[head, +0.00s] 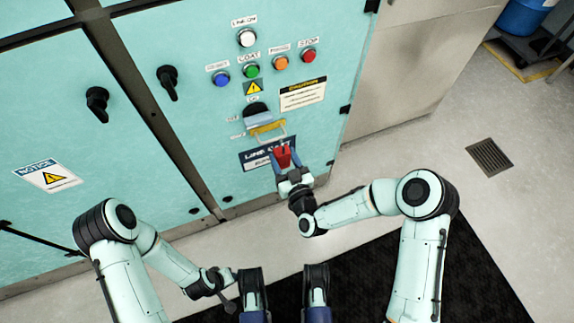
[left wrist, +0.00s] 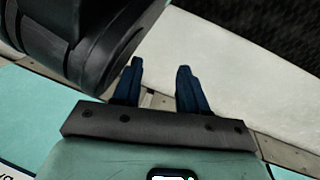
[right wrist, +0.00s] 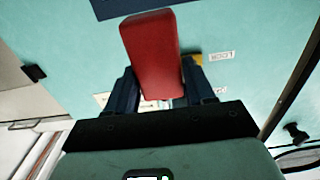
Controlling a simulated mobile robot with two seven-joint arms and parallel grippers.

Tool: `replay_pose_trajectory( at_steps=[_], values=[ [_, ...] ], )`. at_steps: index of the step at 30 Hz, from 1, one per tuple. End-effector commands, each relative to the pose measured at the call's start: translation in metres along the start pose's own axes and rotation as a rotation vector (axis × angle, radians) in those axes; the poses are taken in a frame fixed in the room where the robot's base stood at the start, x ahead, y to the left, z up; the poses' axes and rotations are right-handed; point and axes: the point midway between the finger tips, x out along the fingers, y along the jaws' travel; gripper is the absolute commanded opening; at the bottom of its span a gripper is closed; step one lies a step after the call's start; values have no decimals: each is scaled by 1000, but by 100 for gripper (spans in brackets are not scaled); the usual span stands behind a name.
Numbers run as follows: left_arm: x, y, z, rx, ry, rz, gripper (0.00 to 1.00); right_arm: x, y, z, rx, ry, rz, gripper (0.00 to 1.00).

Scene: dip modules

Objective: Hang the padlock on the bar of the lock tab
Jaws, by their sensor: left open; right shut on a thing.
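The red padlock (head: 283,157) is held by my right gripper (head: 288,170) in front of the cabinet's lower panel. In the right wrist view the red body (right wrist: 152,52) stands between the blue fingers, and they are shut on it. The yellow lock tab (head: 267,127) sticks out from the panel just above the padlock. A thin metal loop shows between tab and padlock; I cannot tell whether it is the bar or the shackle, nor whether they touch. My left gripper (left wrist: 157,72) is open and empty, with floor beyond its fingers.
A grey handle (head: 258,115) sits just above the tab. Coloured buttons and a caution label (head: 303,93) are higher up. A dark label plate (head: 254,158) is beside the padlock. Black rotary knobs (head: 97,100) stick out at left.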

Motion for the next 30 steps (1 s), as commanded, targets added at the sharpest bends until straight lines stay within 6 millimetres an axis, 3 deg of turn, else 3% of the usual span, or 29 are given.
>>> replay_pose_trajectory(
  at_steps=[13, 30],
  values=[
    [17, -20, 24, -24, -83, -37, 43, 37, 0, 0, 0, 3, 1, 19],
    [26, -34, 43, -44, -148, -66, 43, 35, 0, 15, 1, 1, 0, 19]
  ],
)
